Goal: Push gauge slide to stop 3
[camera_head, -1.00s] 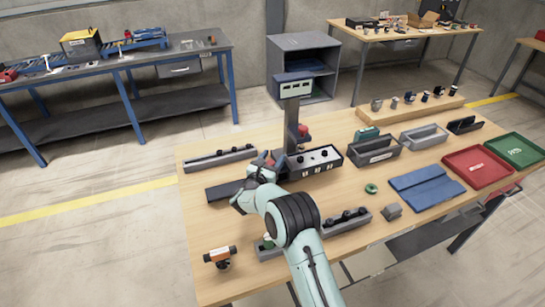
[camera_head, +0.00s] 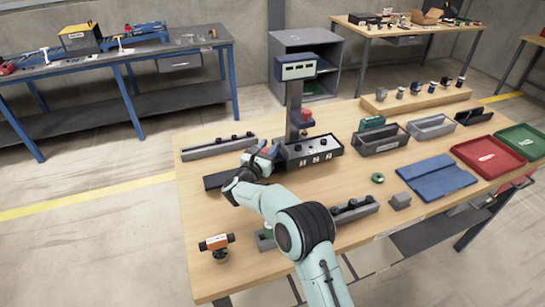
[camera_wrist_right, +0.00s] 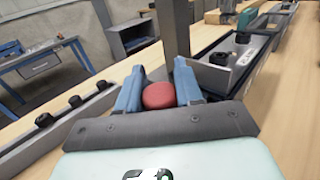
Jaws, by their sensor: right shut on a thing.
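The gauge stands on the wooden table, with a grey column (camera_head: 294,112), a display head (camera_head: 295,67) and a black base (camera_head: 311,151) bearing several dark knobs and white stop labels too small to read. A dark flat rail (camera_head: 222,180) extends left from the base. My right gripper (camera_head: 262,153) is at the base's left end, over the rail. In the wrist view its blue fingers are shut on a red rounded knob (camera_wrist_right: 159,95). I cannot tell which stop the slide is at. The left gripper is not in view.
A grey knobbed strip (camera_head: 218,146) lies behind; another (camera_head: 352,211) lies near my forearm. An orange-and-black part (camera_head: 216,243) stands at the front left. Grey bins (camera_head: 381,143), a blue mat (camera_head: 437,178) and red (camera_head: 488,155) and green trays (camera_head: 522,141) occupy the right.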

